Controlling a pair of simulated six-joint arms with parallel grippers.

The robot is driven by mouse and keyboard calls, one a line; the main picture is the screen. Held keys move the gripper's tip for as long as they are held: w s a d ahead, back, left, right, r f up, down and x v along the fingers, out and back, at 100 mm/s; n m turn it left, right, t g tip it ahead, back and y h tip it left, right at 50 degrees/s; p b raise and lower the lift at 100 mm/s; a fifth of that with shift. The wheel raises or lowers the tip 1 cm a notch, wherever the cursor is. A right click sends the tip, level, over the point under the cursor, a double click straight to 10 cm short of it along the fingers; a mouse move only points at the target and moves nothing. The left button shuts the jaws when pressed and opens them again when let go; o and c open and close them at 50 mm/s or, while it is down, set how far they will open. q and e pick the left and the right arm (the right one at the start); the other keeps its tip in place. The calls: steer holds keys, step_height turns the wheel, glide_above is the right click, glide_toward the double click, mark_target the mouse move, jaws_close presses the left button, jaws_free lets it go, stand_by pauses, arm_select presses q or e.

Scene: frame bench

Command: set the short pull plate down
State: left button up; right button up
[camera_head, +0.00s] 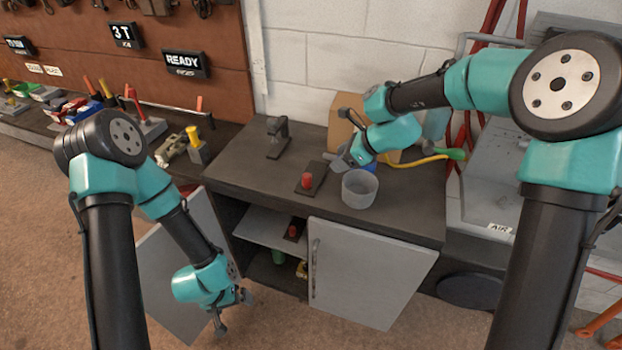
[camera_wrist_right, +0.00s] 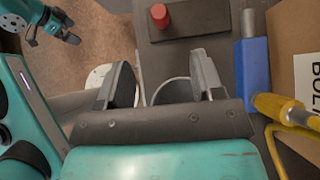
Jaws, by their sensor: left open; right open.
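A dark plate with a short red knob (camera_head: 314,178) lies flat on the bench top; it also shows at the top of the right wrist view (camera_wrist_right: 193,20). A second dark plate with a red knob (camera_head: 294,231) sits on the shelf inside the cabinet. I cannot tell which one is the short pull plate. My right gripper (camera_head: 343,160) is open and empty above the bench, just right of the bench plate; its two fingers are apart in the wrist view (camera_wrist_right: 160,75). My left gripper (camera_head: 232,311) is open and empty, low in front of the cabinet's open left side.
A grey cup (camera_head: 359,190) stands near the right gripper. A cardboard box (camera_head: 342,128), a blue tool (camera_wrist_right: 252,75) and a yellow hose (camera_head: 415,161) are behind. A dark upright clamp-like piece (camera_head: 277,140) stands at the back. The left cabinet door (camera_head: 165,262) hangs open.

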mark_target(309, 175)
steer(key=x, duration=1.1)
steer(key=shift+a+f, duration=0.1)
steer(key=shift+f, duration=0.05)
steer(key=shift+x, duration=2.6)
steer(key=shift+s, duration=0.1)
jaws_close()
